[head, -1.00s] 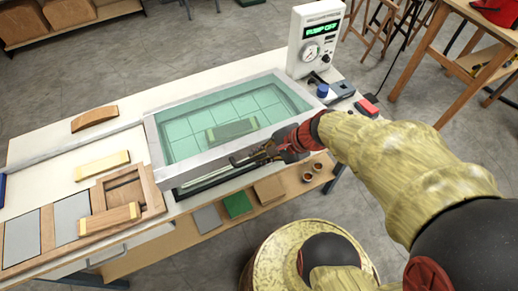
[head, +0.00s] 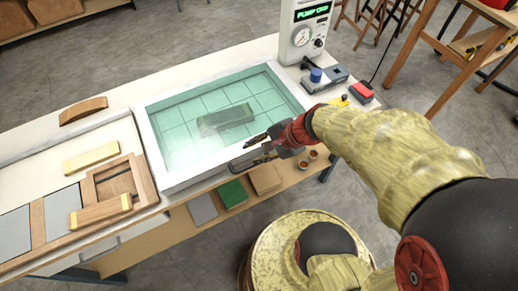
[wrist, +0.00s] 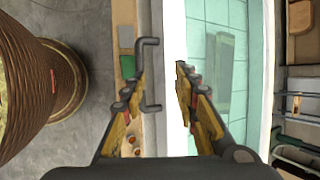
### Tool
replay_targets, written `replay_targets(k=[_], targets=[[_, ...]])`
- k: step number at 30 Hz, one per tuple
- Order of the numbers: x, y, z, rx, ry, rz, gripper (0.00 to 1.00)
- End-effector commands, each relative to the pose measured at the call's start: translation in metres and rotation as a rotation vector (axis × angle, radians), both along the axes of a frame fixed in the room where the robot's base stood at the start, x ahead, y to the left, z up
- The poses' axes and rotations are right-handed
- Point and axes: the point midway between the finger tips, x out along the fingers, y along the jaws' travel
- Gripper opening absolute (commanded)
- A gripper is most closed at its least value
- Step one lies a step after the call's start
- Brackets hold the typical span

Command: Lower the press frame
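The press frame (head: 185,181) is a pale rectangular frame with a clear green gridded sheet (head: 180,108), lying flat over the table's press bed. A dark blurred block shape (head: 226,118) shows through the sheet. In the wrist view, the frame's pale edge (wrist: 174,40) runs up the middle. A dark U-shaped handle (wrist: 140,62) stands out from its front side. My gripper (head: 250,150) is at the frame's front edge. In the wrist view, my gripper (wrist: 160,76) has its fingers apart, with the handle near the left finger. I cannot tell whether they touch.
A control box (head: 303,35) reading "PUMP OFF" stands at the back right, near a blue knob (head: 316,75) and a red button (head: 361,92). Wooden pieces and a wooden form (head: 120,180) lie on the left. Boards (head: 233,193) sit on a lower shelf.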

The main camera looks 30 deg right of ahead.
Motion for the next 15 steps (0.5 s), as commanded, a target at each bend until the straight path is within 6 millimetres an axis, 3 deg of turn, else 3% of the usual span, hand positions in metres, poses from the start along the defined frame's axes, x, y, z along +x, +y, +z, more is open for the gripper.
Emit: replay_targets(k=[5,15], targets=[[-0.005,-0.007,0.012,-0.001,-0.003,-0.003,0.30],[-0.034,-0.032,0.065,-0.002,-0.005,-0.006,0.30]])
